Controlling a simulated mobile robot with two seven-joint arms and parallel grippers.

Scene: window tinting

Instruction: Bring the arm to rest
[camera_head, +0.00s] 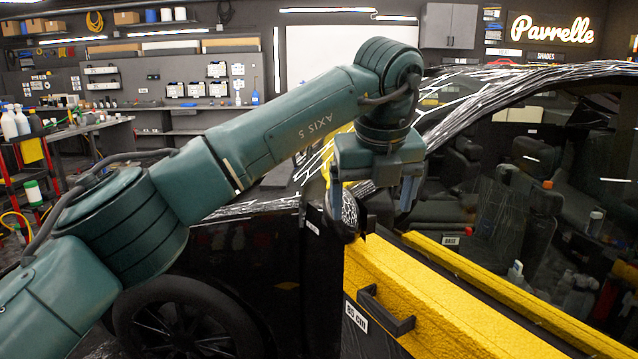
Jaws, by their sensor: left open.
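My left arm comes in from the lower left, bends at a joint near the top middle and ends in my left gripper (376,195), which points down. The gripper is open and nothing shows between its fingers. It hangs in front of the black car's side mirror (344,213), above the yellow-covered door edge. I cannot tell whether it touches the mirror. My right gripper is not in view.
The black car's door carries yellow padding (450,300) with a black handle (386,310). The car window (540,170) is at the right. A red cart with bottles (20,125) and a workbench (200,108) stand at the back left.

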